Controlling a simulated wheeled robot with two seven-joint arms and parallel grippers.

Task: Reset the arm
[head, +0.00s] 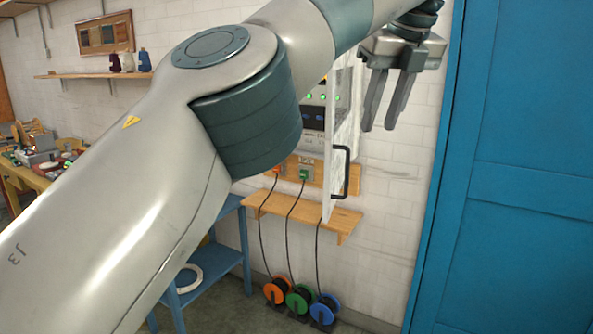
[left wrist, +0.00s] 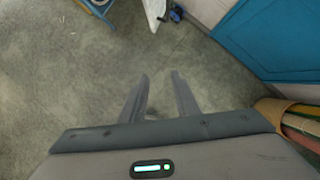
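My left arm crosses the head view from the lower left to the top right. My left gripper (head: 378,128) hangs at the upper right with its two fingers pointing down. The fingers are apart, with nothing between them. In the left wrist view the gripper (left wrist: 160,76) shows bare grey floor in the gap between its fingers. My right gripper is not in view.
A wall unit (head: 315,117) with green lights has an open white door (head: 334,185) with a black handle. Below are a wooden shelf (head: 345,222) and orange, green and blue cable reels (head: 300,299). A tall blue panel (head: 520,200) fills the right. A blue table (head: 233,262) stands behind my arm.

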